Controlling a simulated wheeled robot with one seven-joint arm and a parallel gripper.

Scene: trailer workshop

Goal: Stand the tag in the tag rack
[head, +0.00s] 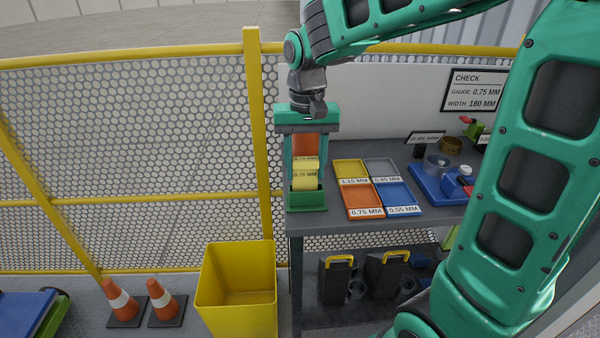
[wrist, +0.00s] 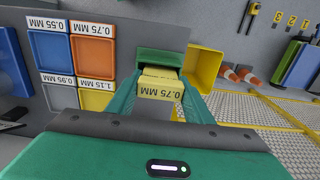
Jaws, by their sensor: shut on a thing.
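My gripper (head: 306,180) points down at the left end of the bench. It is shut on a yellow tag (head: 305,180) lettered 0.75 MM. In the wrist view the tag (wrist: 160,88) sits between the two green fingers, its lettering upside down. A green rack (head: 307,201) stands directly below the fingers at the bench's left edge; it also shows just beyond the tag in the wrist view (wrist: 160,57). I cannot tell whether the tag's lower edge is inside the rack. An orange panel (head: 305,144) shows between the fingers above the tag.
Yellow (head: 351,169), grey (head: 383,167), orange (head: 362,197) and blue (head: 396,193) labelled trays lie right of the rack. A blue fixture (head: 432,188) stands farther right. A yellow bin (head: 237,290) and two cones (head: 122,303) are on the floor at left. Mesh fence runs behind.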

